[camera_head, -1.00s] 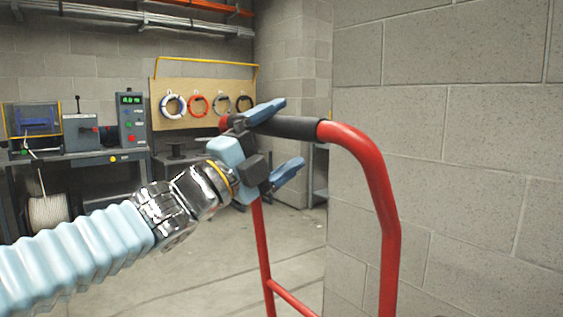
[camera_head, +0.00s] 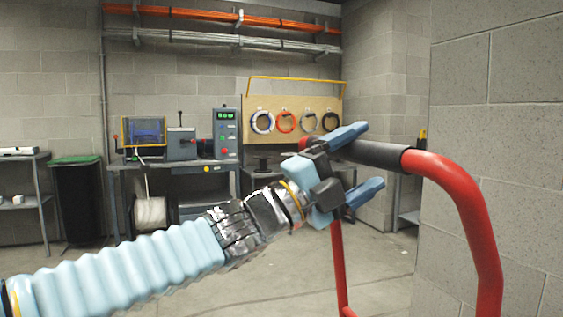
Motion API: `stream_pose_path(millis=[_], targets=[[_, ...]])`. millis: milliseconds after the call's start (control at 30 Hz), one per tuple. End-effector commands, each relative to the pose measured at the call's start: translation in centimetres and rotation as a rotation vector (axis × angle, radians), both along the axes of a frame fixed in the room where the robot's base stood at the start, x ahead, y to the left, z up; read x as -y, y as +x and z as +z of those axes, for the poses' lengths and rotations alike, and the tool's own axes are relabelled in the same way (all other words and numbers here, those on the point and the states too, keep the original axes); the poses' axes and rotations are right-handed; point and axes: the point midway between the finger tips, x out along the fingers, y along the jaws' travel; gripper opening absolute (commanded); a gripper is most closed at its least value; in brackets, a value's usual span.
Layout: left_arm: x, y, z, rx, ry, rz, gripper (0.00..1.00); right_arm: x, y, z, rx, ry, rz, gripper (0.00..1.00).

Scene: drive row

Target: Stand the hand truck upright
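The hand truck (camera_head: 472,208) is a red tube frame with a black grip on its top bar. Its curved right side and part of its left upright show in the head view; its lower part is out of view. My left gripper (camera_head: 374,155) is at the left part of the black grip, with its blue fingers spread wide apart. The upper finger overlaps the grip in the picture and the lower finger is below it. I cannot tell whether either finger touches the bar. My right gripper is out of view.
A block wall (camera_head: 520,130) stands close on the right. A workbench (camera_head: 190,162) with machines, a cable reel (camera_head: 150,212) and a dark bin with a green lid (camera_head: 76,190) line the back wall. The concrete floor (camera_head: 265,270) between is clear.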

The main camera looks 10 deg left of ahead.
Motion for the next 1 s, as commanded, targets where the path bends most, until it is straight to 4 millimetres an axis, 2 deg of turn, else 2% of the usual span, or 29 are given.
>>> stream_pose_path(millis=[33, 67, 1000], targets=[[-0.4, 0.4, -1.0, -0.018, 0.013, 0.009, 0.61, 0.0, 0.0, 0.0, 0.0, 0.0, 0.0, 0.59], [-0.6, 0.3, -1.0, -0.018, 0.013, 0.009, 0.59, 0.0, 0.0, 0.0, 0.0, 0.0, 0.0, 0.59], [-6.8, -4.3, 0.0, -0.012, 0.005, 0.005, 0.58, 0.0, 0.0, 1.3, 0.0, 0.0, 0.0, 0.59]])
